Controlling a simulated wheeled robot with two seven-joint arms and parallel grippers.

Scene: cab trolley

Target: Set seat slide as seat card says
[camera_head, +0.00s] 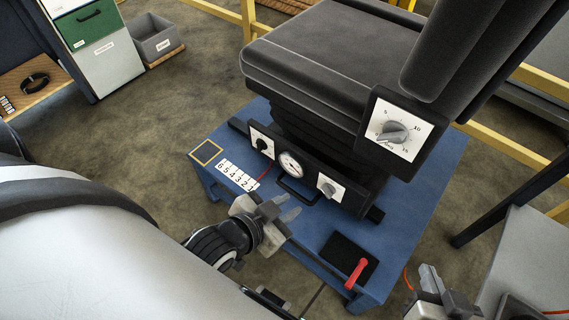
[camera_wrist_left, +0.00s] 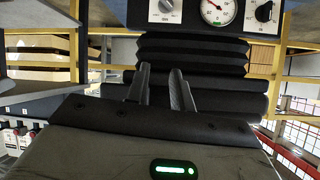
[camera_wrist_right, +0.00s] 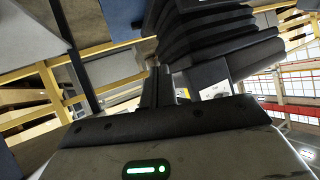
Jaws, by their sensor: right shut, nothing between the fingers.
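The black seat (camera_head: 315,60) stands on a blue platform (camera_head: 420,215). A white strip numbered 1 to 6 (camera_head: 238,175) lies on the platform left of the seat base, beside a thin red mark (camera_head: 263,178). A black loop handle (camera_head: 297,193) is low at the seat's front. I cannot make out a seat card. My left gripper (camera_head: 286,207) is open and empty, in front of the loop handle; its parted fingers show in the left wrist view (camera_wrist_left: 161,88). My right gripper (camera_head: 440,285) is shut and empty, right of the platform; it also shows in the right wrist view (camera_wrist_right: 164,88).
The seat's front panel has a black knob (camera_head: 262,145), a gauge (camera_head: 291,164) and a grey knob (camera_head: 328,189). A side dial (camera_head: 394,133) sits higher. A grey bin (camera_head: 156,40) and cabinet (camera_head: 100,55) are far left.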

